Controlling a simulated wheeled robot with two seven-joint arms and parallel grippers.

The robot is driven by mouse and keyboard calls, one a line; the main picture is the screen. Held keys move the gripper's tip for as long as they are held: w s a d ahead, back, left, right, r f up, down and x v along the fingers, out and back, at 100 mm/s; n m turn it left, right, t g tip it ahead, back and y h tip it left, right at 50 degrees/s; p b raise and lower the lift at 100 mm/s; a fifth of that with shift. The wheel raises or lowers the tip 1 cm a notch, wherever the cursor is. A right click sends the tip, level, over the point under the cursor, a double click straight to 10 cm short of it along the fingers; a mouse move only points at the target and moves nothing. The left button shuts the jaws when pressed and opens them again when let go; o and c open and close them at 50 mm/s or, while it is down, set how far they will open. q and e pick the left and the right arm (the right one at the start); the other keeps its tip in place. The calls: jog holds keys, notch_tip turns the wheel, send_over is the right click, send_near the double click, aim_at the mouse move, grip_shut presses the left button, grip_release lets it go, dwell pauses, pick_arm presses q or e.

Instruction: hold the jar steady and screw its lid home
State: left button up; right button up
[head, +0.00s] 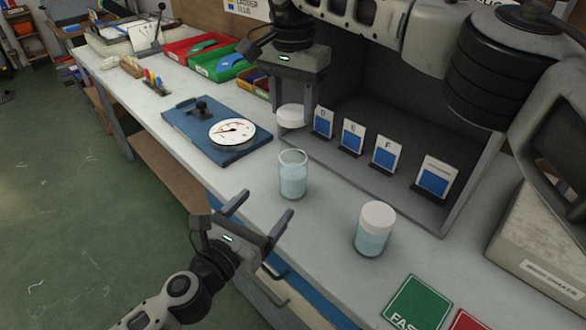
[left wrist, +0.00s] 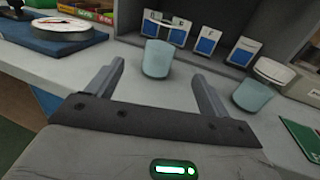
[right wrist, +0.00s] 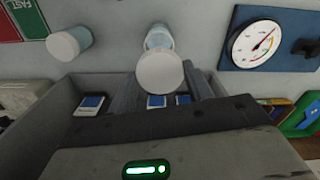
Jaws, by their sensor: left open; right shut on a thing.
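An open clear jar with pale blue contents (head: 293,181) stands upright on the bench; it also shows in the left wrist view (left wrist: 157,60). My right gripper (head: 292,104) is shut on a white lid (head: 290,117), held above and behind the jar, apart from it. In the right wrist view the lid (right wrist: 160,73) partly covers the jar (right wrist: 158,38). My left gripper (head: 267,205) is open and empty, at the bench's front edge before the jar. In the left wrist view the jar appears beyond and between its fingers (left wrist: 157,74), not touching them.
A second jar with a white lid on (head: 372,240) stands to the right. A blue board with a dial gauge (head: 232,133) lies to the left. A grey shelf box with lettered cards (head: 353,138) stands behind. Green (head: 418,303) and red (head: 466,321) cards lie front right.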

aim_at(286, 182)
pick_arm(q)
jog(key=shift+s, duration=0.1)
pick_arm(e)
jog(key=shift+s, duration=0.15)
pick_arm(q)
jog(key=x, duration=1.2)
jog(key=c, duration=1.5)
pick_arm(e)
jog(key=shift+f, duration=2.5)
jog(key=shift+f, duration=0.1)
jog(key=shift+f, duration=0.8)
jog(key=shift+f, duration=0.6)
